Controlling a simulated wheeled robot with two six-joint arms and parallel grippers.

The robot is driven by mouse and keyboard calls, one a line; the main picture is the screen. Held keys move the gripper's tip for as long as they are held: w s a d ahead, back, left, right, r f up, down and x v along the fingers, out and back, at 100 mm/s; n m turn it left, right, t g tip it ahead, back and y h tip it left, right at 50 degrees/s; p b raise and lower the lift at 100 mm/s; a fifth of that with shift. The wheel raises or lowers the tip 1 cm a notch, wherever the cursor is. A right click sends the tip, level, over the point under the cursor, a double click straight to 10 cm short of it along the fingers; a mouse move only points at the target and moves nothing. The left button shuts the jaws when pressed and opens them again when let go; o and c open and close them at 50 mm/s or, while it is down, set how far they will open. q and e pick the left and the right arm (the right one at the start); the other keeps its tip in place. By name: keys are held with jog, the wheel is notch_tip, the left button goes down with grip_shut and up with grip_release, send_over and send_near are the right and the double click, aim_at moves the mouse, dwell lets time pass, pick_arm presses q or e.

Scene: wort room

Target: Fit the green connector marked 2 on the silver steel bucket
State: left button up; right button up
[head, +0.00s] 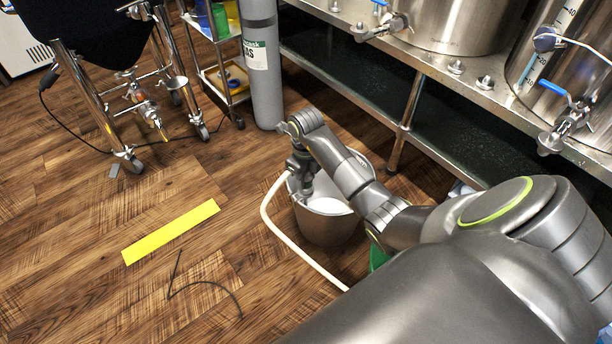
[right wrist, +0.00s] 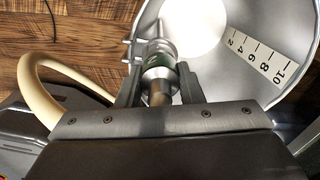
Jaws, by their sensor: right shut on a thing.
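The silver steel bucket (head: 325,228) stands on the floor in the middle of the head view. Its inner wall (right wrist: 222,75) shows in the right wrist view. My right gripper (head: 301,178) is at the bucket's left rim, pointing down. In the right wrist view its fingers (right wrist: 158,82) are shut on a metal connector with a dark green band (right wrist: 160,58). The connector lies against or just over the bucket's wall; I cannot tell if it is seated. No number on it is readable. My left gripper is out of view.
A cream hose (head: 268,215) curves from near the gripper across the floor. A grey gas cylinder (head: 265,95) and steel bench (head: 470,95) stand behind the bucket. A green thing (head: 377,257) is partly hidden by my arm. Floor is open around the yellow strip (head: 170,232).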

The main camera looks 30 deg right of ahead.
jog(key=shift+f, duration=0.1)
jog(key=o, duration=1.1)
jog(key=shift+o, duration=0.2)
